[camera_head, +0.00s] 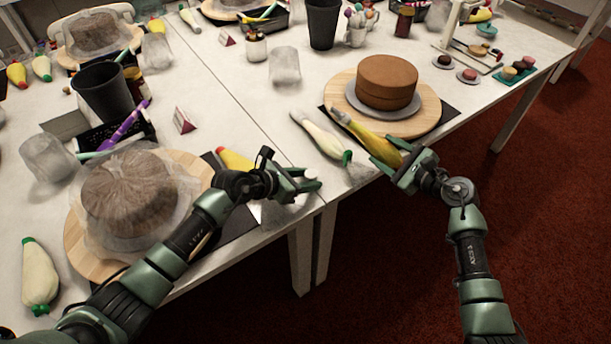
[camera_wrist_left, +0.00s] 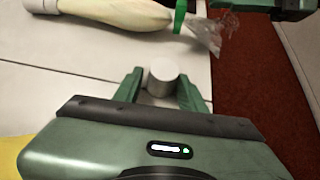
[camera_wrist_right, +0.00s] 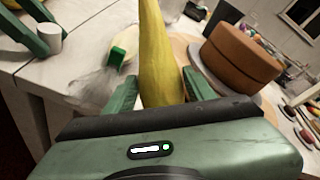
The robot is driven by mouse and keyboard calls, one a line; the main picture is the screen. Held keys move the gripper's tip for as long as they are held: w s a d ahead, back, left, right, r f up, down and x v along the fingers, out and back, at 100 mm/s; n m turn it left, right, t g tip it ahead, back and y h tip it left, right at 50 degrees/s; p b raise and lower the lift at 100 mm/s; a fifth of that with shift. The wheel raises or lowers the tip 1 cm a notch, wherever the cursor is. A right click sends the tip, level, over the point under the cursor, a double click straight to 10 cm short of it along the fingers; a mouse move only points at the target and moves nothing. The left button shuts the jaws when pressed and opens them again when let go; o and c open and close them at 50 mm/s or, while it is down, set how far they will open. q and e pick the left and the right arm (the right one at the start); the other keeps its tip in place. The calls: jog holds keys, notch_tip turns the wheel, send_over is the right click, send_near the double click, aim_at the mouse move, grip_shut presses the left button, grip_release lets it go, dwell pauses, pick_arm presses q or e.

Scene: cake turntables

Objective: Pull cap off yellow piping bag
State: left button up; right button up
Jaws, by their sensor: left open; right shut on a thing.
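The yellow piping bag (camera_head: 368,136) is held at its lower end by my right gripper (camera_head: 405,167), which is shut on it. Its narrow end points up-left beside the brown cake, with a greyish tip. The bag also fills the middle of the right wrist view (camera_wrist_right: 158,60), its tip out of frame. My left gripper (camera_head: 305,181) is open near the table's front edge. A small whitish cylindrical cap (camera_wrist_left: 163,78) is between its fingers in the left wrist view. This cap also shows in the right wrist view (camera_wrist_right: 48,38). I cannot tell if the fingers touch it.
A white piping bag with a green tie (camera_head: 325,136) lies between the grippers. The brown cake (camera_head: 387,82) stands on a wooden turntable (camera_head: 428,112) behind my right gripper. A wrapped cake (camera_head: 128,195) is at left. Another yellow bag (camera_head: 233,159) lies beside my left gripper.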

pick_arm(q)
jog(key=r, duration=0.1)
jog(key=p, duration=0.1)
jog(key=r+p, duration=0.1)
jog(key=shift+s+d+r, duration=0.25)
jog(key=shift+r, duration=0.05)
pick_arm(e)
notch_tip(320, 180, up, 3)
jog(key=shift+d+f, duration=0.15)
pick_arm(q)
jog(key=shift+w+a+r+p, duration=0.1)
jog(key=shift+r+p, duration=1.05)
jog(key=shift+r, duration=0.25)
pick_arm(e)
jog(key=shift+r, duration=1.15)
